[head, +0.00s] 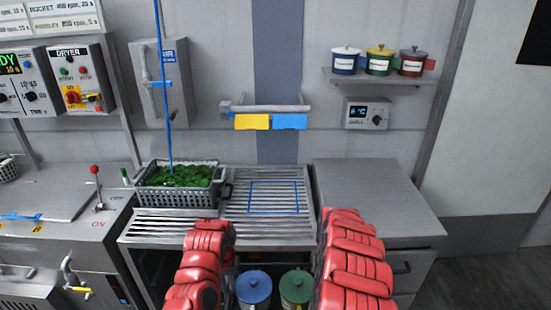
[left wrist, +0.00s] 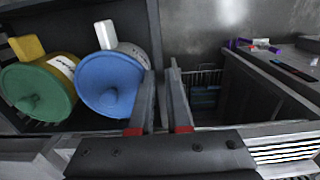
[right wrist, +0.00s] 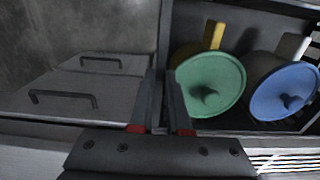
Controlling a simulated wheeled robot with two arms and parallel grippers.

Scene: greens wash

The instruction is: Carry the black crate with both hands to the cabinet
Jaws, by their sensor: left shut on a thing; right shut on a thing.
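The black crate shows by its side wall in the left wrist view (left wrist: 152,28) and in the right wrist view (right wrist: 165,35). It holds a blue-lidded pot (head: 253,287) and a green-lidded pot (head: 296,287). My left gripper (left wrist: 162,75) is shut on the wall on one side. My right gripper (right wrist: 167,76) is shut on the opposite wall. In the head view my red arms hide the fingertips and much of the crate, low in front of the counter. The grey cabinet (head: 375,200) stands at the right; its handled drawers (right wrist: 75,85) show in the right wrist view.
A slatted counter (head: 265,232) is just beyond my arms. A grey basket of greens (head: 155,201) stands on its left part; a blue outlined square (head: 272,197) beside it is empty. The cabinet top is clear. Machines fill the left side.

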